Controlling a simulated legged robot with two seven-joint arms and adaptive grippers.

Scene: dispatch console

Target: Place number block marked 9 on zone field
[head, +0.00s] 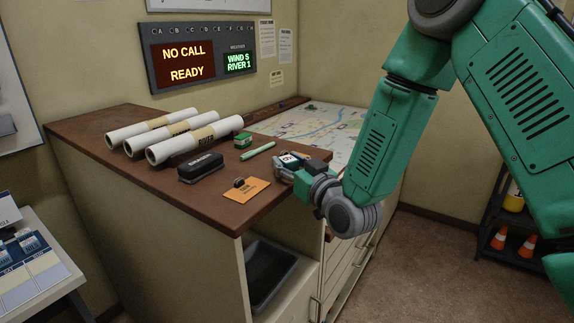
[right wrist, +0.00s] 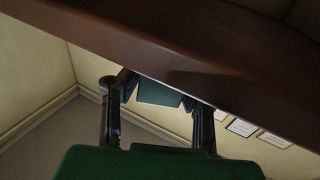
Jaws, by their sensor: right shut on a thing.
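My right gripper (head: 287,166) is at the front right edge of the brown counter. It is shut on a small block (head: 290,158) with a pale top and a dark mark too small to read for certain. In the right wrist view, my right gripper (right wrist: 160,98) has its two dark fingers on either side of a dark green face of this block (right wrist: 158,92). At the lower left, a low table carries a pale board (head: 32,282) with marked fields and several blue-and-white blocks (head: 30,243). Their numbers are not readable. My left gripper is not in view.
The counter (head: 85,124) holds rolled papers (head: 180,145), a black eraser (head: 201,168), an orange card (head: 247,190) with a small stamp-like object, a green box (head: 243,140) and a green marker (head: 258,150). A map (head: 325,127) lies behind my arm. A dark shelf with cones stands right.

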